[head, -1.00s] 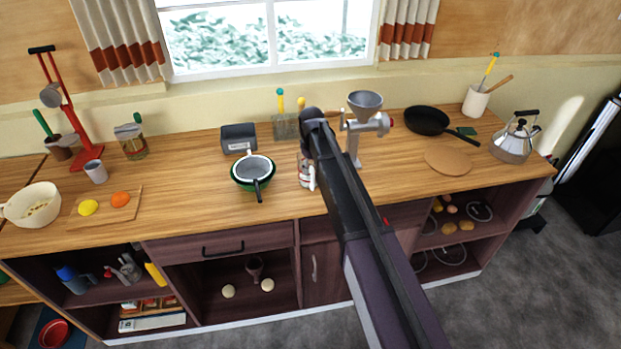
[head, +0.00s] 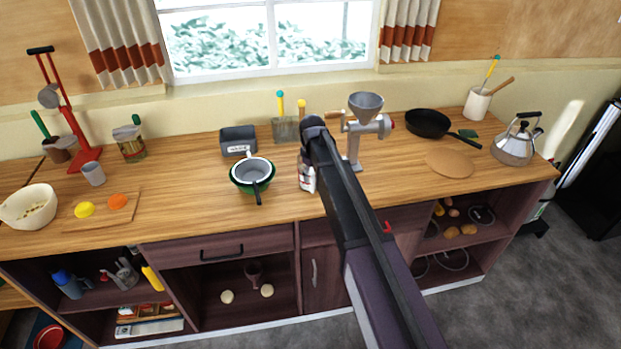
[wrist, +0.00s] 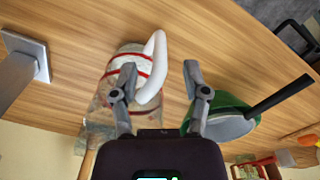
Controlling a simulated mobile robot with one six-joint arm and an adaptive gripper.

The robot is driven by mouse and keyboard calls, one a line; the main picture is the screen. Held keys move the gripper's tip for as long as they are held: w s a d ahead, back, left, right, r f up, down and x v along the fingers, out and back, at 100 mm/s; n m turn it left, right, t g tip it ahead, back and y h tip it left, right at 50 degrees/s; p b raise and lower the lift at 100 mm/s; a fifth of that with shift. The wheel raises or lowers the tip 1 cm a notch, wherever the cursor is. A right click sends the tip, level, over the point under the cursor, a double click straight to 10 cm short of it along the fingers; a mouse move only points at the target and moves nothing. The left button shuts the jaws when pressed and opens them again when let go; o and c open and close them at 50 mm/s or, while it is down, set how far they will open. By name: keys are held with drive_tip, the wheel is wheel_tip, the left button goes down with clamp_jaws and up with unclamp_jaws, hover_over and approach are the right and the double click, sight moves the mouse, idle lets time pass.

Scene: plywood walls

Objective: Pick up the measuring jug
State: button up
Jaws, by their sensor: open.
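In the head view the jug (head: 307,174) shows only in part, beside my arm, which hides the rest. My gripper (wrist: 159,70) is open, with the handle between its fingers. The left finger overlaps the jug's body in the picture; I cannot tell whether it touches. The right finger is by the green bowl. In the head view my gripper is hidden behind my arm.
A green bowl (wrist: 239,101) with a dark-handled pan in it stands close to the right finger. A metal grinder (head: 363,128) stands right of the jug, its foot (wrist: 24,57) left in the wrist view. A grey tin (head: 238,139) is behind the bowl.

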drive_tip(key=shift+d+f+b, duration=0.1)
drive_tip(key=shift+f+b, duration=1.55)
drive_tip(key=shift+f, duration=0.3)
clamp_jaws()
